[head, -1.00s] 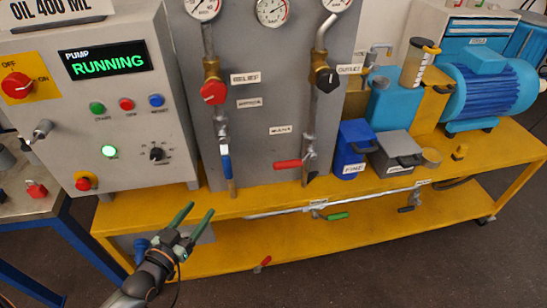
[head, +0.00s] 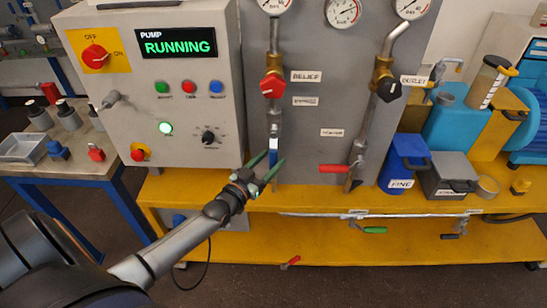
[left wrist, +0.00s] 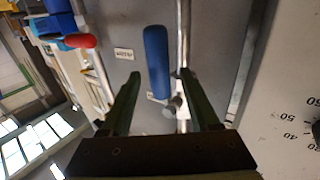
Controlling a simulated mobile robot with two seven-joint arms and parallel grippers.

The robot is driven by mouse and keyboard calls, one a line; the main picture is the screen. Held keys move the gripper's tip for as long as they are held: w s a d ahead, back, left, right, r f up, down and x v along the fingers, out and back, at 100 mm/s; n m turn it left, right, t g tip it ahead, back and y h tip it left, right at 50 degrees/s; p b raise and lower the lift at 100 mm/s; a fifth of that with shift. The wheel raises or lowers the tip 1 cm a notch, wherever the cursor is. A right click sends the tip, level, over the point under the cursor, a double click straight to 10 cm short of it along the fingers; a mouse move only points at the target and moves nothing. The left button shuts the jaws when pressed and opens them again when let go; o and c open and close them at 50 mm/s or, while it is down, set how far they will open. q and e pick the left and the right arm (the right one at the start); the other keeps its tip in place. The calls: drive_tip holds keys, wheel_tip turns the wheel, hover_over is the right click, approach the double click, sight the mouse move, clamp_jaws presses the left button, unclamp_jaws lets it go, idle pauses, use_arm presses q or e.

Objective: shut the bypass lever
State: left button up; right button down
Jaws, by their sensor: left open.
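The lever with the blue handle (head: 273,144) sits low on the left pipe of the grey panel. The small label (head: 304,101) nearest it seems to read bypass, but is blurred. The handle points along the pipe, upright in the head view. My left gripper (head: 274,157) is open in front of it, with green fingers on either side of the handle's line. In the left wrist view, the blue handle (left wrist: 157,60) shows between and beyond the fingertips (left wrist: 161,72). Contact cannot be told. My right gripper is not in view.
A red-handled lever (head: 334,168) sticks out sideways on the right pipe. The red relief knob (head: 272,85) is above the blue handle. The pump control box (head: 150,100) stands close at left. A yellow bench (head: 320,200) runs below, with a green-handled lever (head: 375,230) under its edge.

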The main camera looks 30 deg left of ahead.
use_arm(q)
drive_tip(key=shift+w+d, duration=0.1)
drive_tip(key=shift+w, duration=0.85)
clamp_jaws()
idle(0.8)
